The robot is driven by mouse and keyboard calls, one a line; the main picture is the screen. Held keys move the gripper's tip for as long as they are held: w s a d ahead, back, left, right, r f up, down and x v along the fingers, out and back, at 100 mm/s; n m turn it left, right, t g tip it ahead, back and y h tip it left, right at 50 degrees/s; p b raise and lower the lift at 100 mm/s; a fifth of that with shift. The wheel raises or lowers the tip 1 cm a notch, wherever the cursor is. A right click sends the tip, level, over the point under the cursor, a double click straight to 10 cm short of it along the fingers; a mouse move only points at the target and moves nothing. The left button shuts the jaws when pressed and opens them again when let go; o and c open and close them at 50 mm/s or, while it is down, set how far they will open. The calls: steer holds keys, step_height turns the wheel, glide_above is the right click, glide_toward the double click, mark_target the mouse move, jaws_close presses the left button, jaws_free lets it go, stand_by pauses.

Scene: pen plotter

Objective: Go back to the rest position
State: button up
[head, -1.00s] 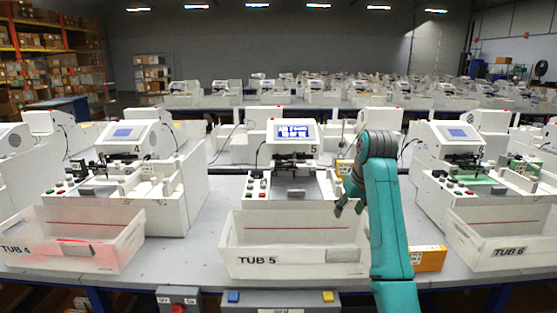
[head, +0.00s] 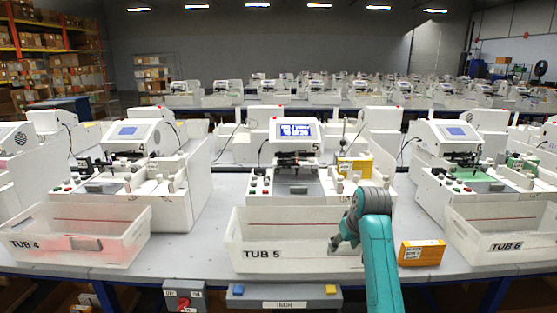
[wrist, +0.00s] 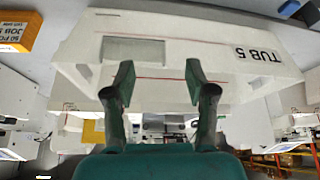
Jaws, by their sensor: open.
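My gripper (head: 338,243) is in front of the right part of the white tub labelled TUB 5 (head: 280,253) in the head view. In the wrist view my gripper (wrist: 158,80) shows two separated dark fingers with nothing between them. Tub 5 (wrist: 220,48) fills much of the wrist view behind the fingers; I cannot tell whether they touch it. My teal arm rises from the lower right of the head view. Plotter 5 (head: 293,140), with a lit blue screen, stands behind the tub.
An orange box (head: 421,253) lies right of my arm on the grey table. Tub 4 (head: 75,245) and tub 6 (head: 505,243) stand to either side. A button panel (head: 283,297) and a red-button box (head: 184,297) are at the front edge. A yellow box (head: 355,167) sits beside plotter 5.

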steer(key=s+f+t, duration=0.1)
steer(key=s+f, duration=0.4)
steer(key=f, duration=0.6)
steer(key=s+f+t, duration=0.1)
steer(key=s+f, duration=0.5)
steer(key=f, duration=0.5)
steer(key=s+f+m+t, duration=0.1)
steer(key=s+f, duration=0.4)
steer(key=s, duration=0.4)
steer(key=s+f+t, duration=0.1)
steer(key=s+f, duration=0.4)
steer(key=s, duration=0.4)
steer(key=s+r+m+t+h, duration=0.1)
steer(key=s+r+t, duration=0.25)
steer(key=s, duration=1.85)
steer(key=s+r+t, duration=0.2)
steer(key=s+r, duration=1.3)
steer(key=r, duration=0.1)
steer(key=shift+a, duration=0.45)
